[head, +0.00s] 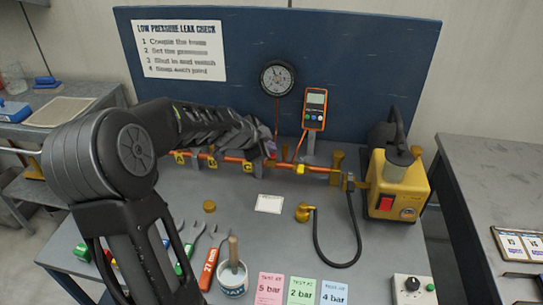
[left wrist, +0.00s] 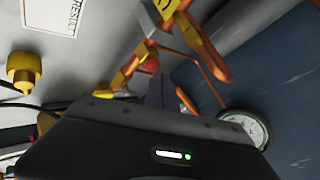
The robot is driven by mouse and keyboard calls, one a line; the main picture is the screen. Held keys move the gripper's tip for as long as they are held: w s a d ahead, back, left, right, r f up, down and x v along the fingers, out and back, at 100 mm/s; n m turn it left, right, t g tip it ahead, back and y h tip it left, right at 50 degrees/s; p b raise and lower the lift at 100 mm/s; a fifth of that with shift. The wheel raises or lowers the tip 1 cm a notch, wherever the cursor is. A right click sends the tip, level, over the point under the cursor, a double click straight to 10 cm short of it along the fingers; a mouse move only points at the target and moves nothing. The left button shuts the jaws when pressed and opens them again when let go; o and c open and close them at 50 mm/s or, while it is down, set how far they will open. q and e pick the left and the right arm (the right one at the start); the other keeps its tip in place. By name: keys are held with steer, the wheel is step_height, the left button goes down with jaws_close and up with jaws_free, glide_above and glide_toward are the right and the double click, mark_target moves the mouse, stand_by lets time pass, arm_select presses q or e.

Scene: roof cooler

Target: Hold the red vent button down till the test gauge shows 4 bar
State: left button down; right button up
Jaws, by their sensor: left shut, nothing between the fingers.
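My left gripper (head: 267,148) is at the orange pipe (head: 232,159), just right of the yellow tag C. Its fingers are shut and empty. In the left wrist view, the left gripper's fingertips (left wrist: 157,88) are close to a red part (left wrist: 150,65) on the pipework, apparently the vent button; I cannot tell if they touch. The gripper hides the button in the head view. A round dark gauge (head: 278,78) is on the blue back panel; its needle is too small to read. It also shows in the left wrist view (left wrist: 246,124). My right gripper is not in view.
An orange handheld meter (head: 315,108) stands right of the gauge. A yellow pump (head: 397,185) with a red switch stands at the right, its black hose looping over the bench. Wrenches, a white pot (head: 232,278) and coloured bar cards (head: 302,290) lie along the front.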

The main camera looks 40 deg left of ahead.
arm_select(q)
steer(key=shift+f+b, duration=0.6)
steer(key=shift+b, duration=0.25)
stand_by(1.5)
steer(key=shift+r, duration=0.15)
steer(key=shift+r+p, duration=0.4)
steer(key=shift+r, duration=0.45)
steer(key=shift+r, duration=0.1)
steer(key=shift+r+p, duration=1.4)
steer(key=shift+r, duration=1.05)
